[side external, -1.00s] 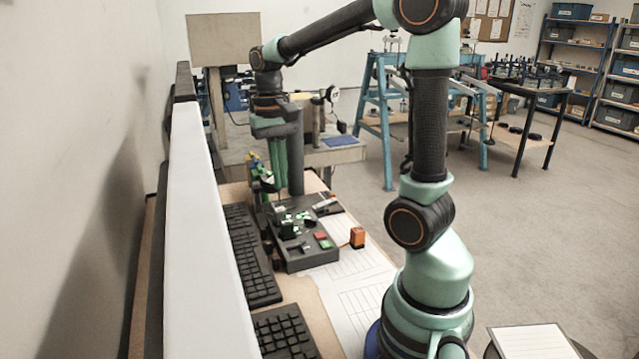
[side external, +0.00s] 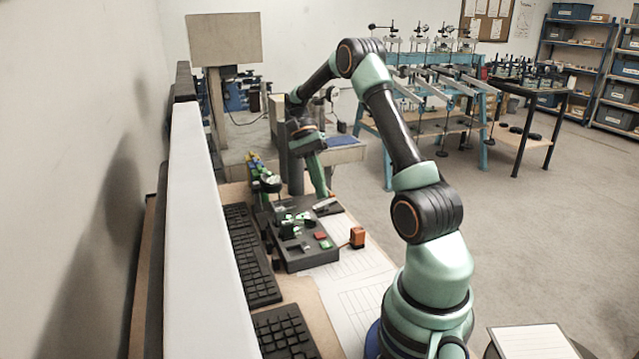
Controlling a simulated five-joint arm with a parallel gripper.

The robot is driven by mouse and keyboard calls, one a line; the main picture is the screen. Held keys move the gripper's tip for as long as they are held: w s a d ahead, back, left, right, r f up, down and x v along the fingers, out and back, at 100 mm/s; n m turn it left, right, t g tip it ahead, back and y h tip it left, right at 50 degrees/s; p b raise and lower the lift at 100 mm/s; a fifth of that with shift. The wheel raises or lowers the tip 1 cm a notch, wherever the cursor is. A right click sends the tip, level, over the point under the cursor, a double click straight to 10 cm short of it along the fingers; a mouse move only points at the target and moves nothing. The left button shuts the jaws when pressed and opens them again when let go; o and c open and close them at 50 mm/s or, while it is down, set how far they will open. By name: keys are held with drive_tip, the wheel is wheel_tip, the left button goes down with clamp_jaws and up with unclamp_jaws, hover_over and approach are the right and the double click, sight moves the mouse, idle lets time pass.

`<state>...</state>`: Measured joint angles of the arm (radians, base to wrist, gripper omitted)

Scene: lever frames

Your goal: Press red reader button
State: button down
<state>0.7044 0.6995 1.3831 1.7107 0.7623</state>
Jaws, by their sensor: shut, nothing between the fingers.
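The red button (side external: 320,235) sits on the top face of a dark grey reader box (side external: 308,261) on the table, towards its near right side. A green button (side external: 325,244) lies just in front of it. My gripper (side external: 326,192) is shut and empty, with its light green fingers pointing down and slanting to the right. Its tips are over the far end of the box, behind the red button and apart from it. Whether the tips touch anything at the far end is too small to tell.
Black keyboards (side external: 251,255) lie left of the box, beside a long white panel (side external: 205,240). A small orange block (side external: 357,237) stands to the right. Green and black parts (side external: 290,222) sit on the box's left side. Paper sheets (side external: 355,290) cover the table at right.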

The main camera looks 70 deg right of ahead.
drive_tip(key=shift+f, duration=0.1)
approach(320, 236)
drive_tip(key=shift+s+a+f, duration=0.7)
drive_tip(key=shift+s+f, duration=0.2)
drive_tip(key=shift+s, duration=0.1)
drive_tip(key=shift+s+a+f, duration=0.65)
drive_tip(key=shift+s+f, duration=0.3)
drive_tip(key=shift+s, duration=0.05)
drive_tip(key=shift+f, duration=0.1)
idle(0.8)
drive_tip(key=shift+f, duration=0.3)
drive_tip(key=shift+f, duration=0.35)
idle(0.6)
drive_tip(key=shift+r, duration=0.8)
